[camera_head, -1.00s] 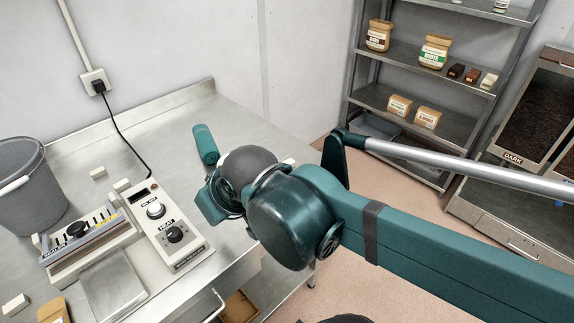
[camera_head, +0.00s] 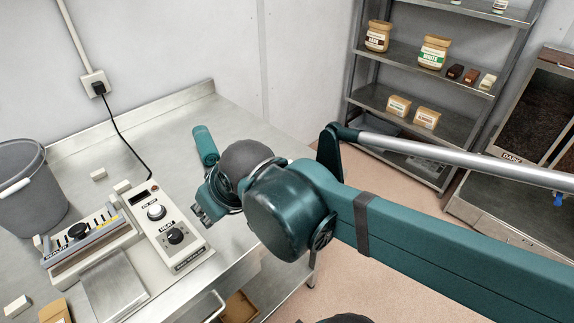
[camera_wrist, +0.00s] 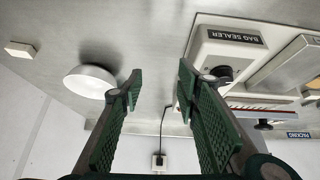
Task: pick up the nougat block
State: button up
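In the wrist view a small cream block (camera_wrist: 20,49), which may be the nougat block, lies on the steel table (camera_wrist: 150,25) at the far left, with nothing touching it. I cannot tell which is nougat. My gripper (camera_wrist: 158,88) is open and empty, its green ridged fingers apart. In the head view the gripper (camera_head: 205,212) is over the table, right of the bag sealer; my arm hides the table behind it.
The bag sealer (camera_head: 165,228) stands left of my gripper, its cord running to a wall socket (camera_head: 97,84). A grey bucket (camera_head: 28,185) is at far left. A white round object (camera_wrist: 90,80) lies near the cream block. A shelf rack (camera_head: 400,50) with jars stands at the back right.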

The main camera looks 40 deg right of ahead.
jog(key=w+d+r+n+g+p, duration=0.2)
jog(key=w+d+r+n+p, duration=0.15)
jog(key=d+p, duration=0.35)
jog(key=d+n+g+p, duration=0.1)
jog(key=d+n+p, duration=0.2)
jog(key=d, duration=0.4)
jog(key=w+d+f+n+g+p, duration=0.1)
jog(key=d+n+g+p, duration=0.1)
jog(key=d+n+p, duration=0.2)
jog(key=w+d+f+n+g+p, duration=0.1)
jog(key=d+n+p, duration=0.3)
jog(key=d+p, duration=0.3)
jog(key=shift+d+f+g, duration=0.1)
jog(key=shift+d+g, duration=0.2)
jog(key=shift+d, duration=2.2)
jog(key=shift+s+d+f+n+p, duration=0.25)
jog(key=shift+d+f+n+p, duration=0.15)
jog(key=shift+d+p, duration=0.2)
jog(key=shift+a+f, duration=0.1)
jog(key=shift+f, duration=1.2)
